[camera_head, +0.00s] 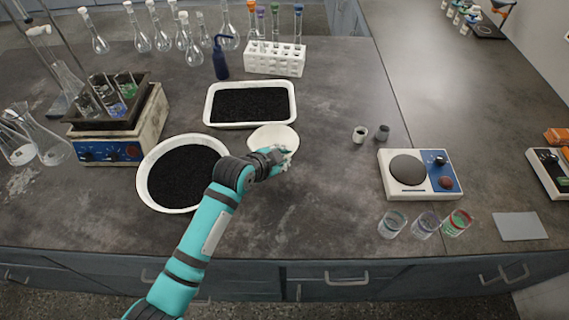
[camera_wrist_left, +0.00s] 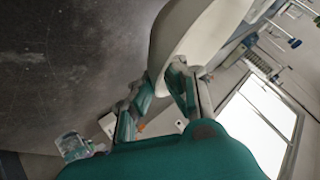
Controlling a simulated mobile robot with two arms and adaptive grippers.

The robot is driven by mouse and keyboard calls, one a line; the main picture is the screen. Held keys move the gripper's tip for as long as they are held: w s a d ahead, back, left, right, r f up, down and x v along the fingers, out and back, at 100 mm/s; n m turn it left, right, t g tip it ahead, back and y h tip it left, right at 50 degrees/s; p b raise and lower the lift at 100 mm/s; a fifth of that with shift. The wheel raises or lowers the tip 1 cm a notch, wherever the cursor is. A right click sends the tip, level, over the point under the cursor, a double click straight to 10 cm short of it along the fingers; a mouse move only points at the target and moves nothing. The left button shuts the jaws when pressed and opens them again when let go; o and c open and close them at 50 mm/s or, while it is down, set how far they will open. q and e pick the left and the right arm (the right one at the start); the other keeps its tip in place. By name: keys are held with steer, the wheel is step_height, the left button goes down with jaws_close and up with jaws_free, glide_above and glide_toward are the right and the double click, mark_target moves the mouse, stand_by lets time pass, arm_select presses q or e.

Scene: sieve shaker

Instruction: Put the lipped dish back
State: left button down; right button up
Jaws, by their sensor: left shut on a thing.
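The lipped dish (camera_head: 272,136) is a small white dish at the middle of the bench, just below the black-filled tray in the head view. My left gripper (camera_head: 283,155) is shut on its near rim. In the left wrist view the pale dish (camera_wrist_left: 197,40) fills the top, and the fingers (camera_wrist_left: 172,75) meet at its edge. The dish looks tilted in the wrist view. I cannot tell whether it touches the bench. My right gripper is in neither view.
A white rectangular tray (camera_head: 210,104) and a round white basin (camera_head: 147,188), both with black grains, lie close by. A blue-white stirrer plate (camera_head: 437,187), small cups (camera_head: 360,133) and several glass beakers (camera_head: 392,224) stand to the right. Bare bench lies between.

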arm_select(q)
steer(key=f, duration=0.1)
steer(key=s+f, duration=0.1)
steer(key=f, duration=0.2)
steer(key=shift+s+a+f, duration=0.1)
steer(key=shift+s+a, duration=0.05)
steer(key=shift+a, duration=0.2)
steer(key=f, duration=0.2)
steer(key=shift+w+d+f, duration=0.1)
steer(key=shift+w+f, duration=0.1)
steer(key=shift+f, duration=0.4)
steer(key=c, duration=1.6)
jaws_free()
steer(key=shift+c, duration=0.2)
steer(key=shift+o, duration=0.8)
steer(key=shift+s+a+r, duration=0.3)
steer(key=shift+s+a, duration=0.05)
steer(key=shift+s, duration=0.05)
steer(key=v, duration=1.1)
steer(key=shift+d, duration=0.15)
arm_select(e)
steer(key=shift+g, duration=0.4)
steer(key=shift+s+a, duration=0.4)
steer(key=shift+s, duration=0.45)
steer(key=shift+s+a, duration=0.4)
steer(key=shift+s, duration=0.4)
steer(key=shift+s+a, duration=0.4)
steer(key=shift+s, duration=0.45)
arm_select(q)
steer(key=shift+s+f, duration=0.1)
